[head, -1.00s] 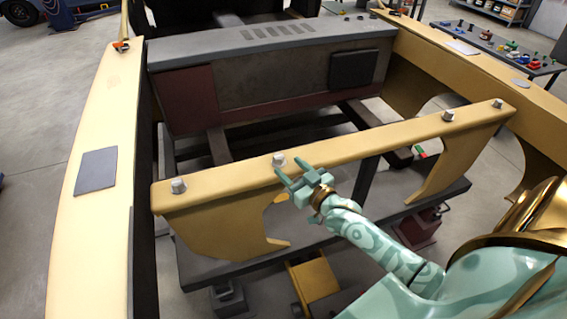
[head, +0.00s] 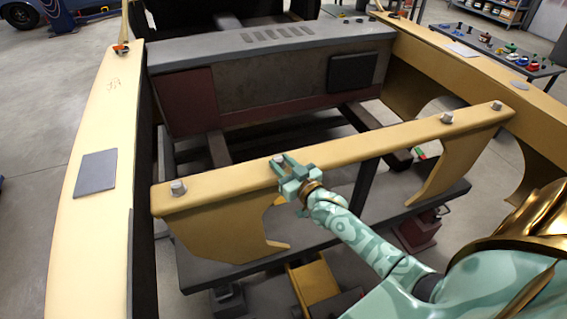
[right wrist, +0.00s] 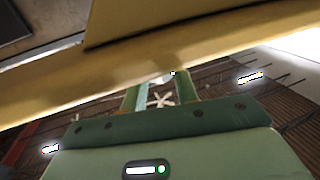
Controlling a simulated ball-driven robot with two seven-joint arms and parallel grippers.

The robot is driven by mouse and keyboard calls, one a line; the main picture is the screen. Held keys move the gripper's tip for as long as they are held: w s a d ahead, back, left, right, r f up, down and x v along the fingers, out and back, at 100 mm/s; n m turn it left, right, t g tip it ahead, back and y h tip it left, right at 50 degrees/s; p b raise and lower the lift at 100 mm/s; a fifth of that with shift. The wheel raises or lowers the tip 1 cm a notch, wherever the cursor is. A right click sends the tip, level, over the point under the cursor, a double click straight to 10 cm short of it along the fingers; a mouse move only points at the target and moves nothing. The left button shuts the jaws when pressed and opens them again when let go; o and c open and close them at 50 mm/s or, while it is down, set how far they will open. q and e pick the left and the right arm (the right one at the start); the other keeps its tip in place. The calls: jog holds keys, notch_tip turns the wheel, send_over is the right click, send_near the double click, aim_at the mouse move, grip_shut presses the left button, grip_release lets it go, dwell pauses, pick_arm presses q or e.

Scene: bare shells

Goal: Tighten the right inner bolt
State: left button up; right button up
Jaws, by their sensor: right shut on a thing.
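A yellow crossbeam (head: 350,150) carries bolts along its top. My right gripper (head: 284,164) is at the second bolt from the left (head: 279,159), with its fingers either side of the bolt head and shut on it. In the right wrist view the two green fingers (right wrist: 161,90) reach up to the beam (right wrist: 120,82), and a pale bolt head (right wrist: 163,78) shows between their tips. The other bolts stand free: the far left one (head: 178,188), the third one (head: 447,117) and the far right one (head: 497,105). My left gripper is not in view.
Long cream rails run along the left (head: 85,220) and right (head: 470,70). A grey pad (head: 96,172) lies on the left rail. A grey and maroon box (head: 270,85) stands behind the beam. A dark table (head: 545,70) with small coloured parts stands back right.

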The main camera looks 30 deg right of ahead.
jog(key=shift+a+r+m+h+p, duration=0.15)
jog(key=shift+r+m+h+p, duration=0.1)
jog(key=shift+m+h+p, duration=0.5)
jog(key=shift+f+m+h, duration=0.15)
jog(key=shift+m+h, duration=0.1)
jog(key=shift+h, duration=0.3)
jog(key=o, duration=1)
jog(key=shift+f, duration=0.1)
jog(key=shift+s+a, duration=0.1)
jog(key=shift+s, duration=0.3)
jog(key=s, duration=0.5)
jog(key=s+a, duration=0.1)
jog(key=s, duration=0.4)
jog(key=s+a+p, duration=0.1)
jog(key=s, duration=0.4)
jog(key=shift+s, duration=0.2)
